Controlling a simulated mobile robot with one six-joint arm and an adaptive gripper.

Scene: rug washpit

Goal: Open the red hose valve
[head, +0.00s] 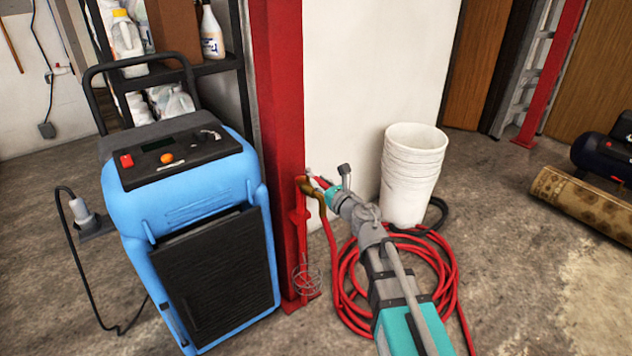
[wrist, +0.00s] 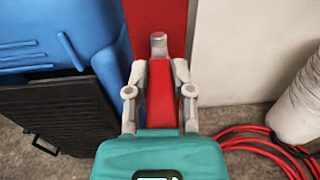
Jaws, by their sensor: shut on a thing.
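The red hose valve has a red lever handle (wrist: 160,90), seen in the wrist view between my two fingers. A grey rounded end (wrist: 158,42) shows just beyond it. My gripper (wrist: 159,72) is shut on the red handle, one finger on each side. In the head view my gripper (head: 318,178) reaches the brass valve body (head: 308,188) beside the red post (head: 277,130). The fingers and arm hide most of the handle there. A red hose (head: 333,260) hangs down from the valve.
A blue machine (head: 180,200) stands close left of the post. A white bucket stack (head: 408,175) stands on the right by the white wall (head: 370,70). A coiled red hose (head: 440,265) lies on the floor under my arm. A rolled rug (head: 580,200) lies far right.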

